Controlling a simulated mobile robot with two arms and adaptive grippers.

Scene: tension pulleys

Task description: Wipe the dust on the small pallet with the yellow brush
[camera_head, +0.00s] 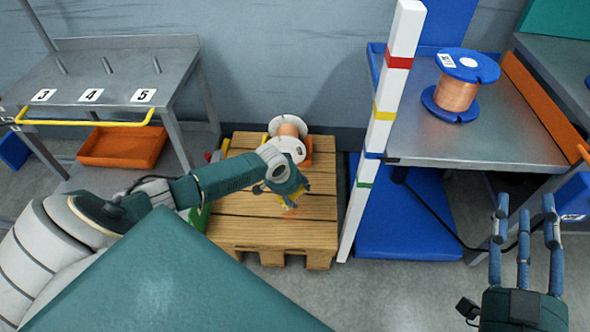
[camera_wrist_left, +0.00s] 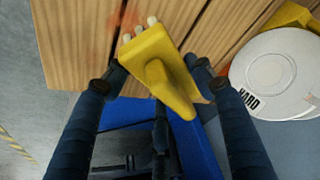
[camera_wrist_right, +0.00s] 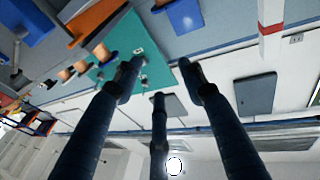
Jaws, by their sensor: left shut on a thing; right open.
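The small wooden pallet (camera_head: 270,232) stands on the floor in the middle of the head view. A faint reddish dust patch (camera_head: 297,213) lies on its front right part, and reddish dust (camera_wrist_left: 97,18) also shows in the left wrist view. My left gripper (camera_head: 287,190) is over the pallet, shut on the yellow brush (camera_wrist_left: 158,70). The brush's pale bristle tips point toward the boards; I cannot tell whether they touch. In the head view the brush is mostly hidden by the gripper. My right gripper (camera_head: 524,215) is open and empty at the lower right.
A spool with white flanges (camera_head: 288,130) stands at the back of the pallet. A striped post (camera_head: 384,110) rises just right of it. A metal table (camera_head: 480,140) with a copper spool (camera_head: 457,92) is at right. A numbered rack (camera_head: 100,75) and orange bin (camera_head: 122,147) are left.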

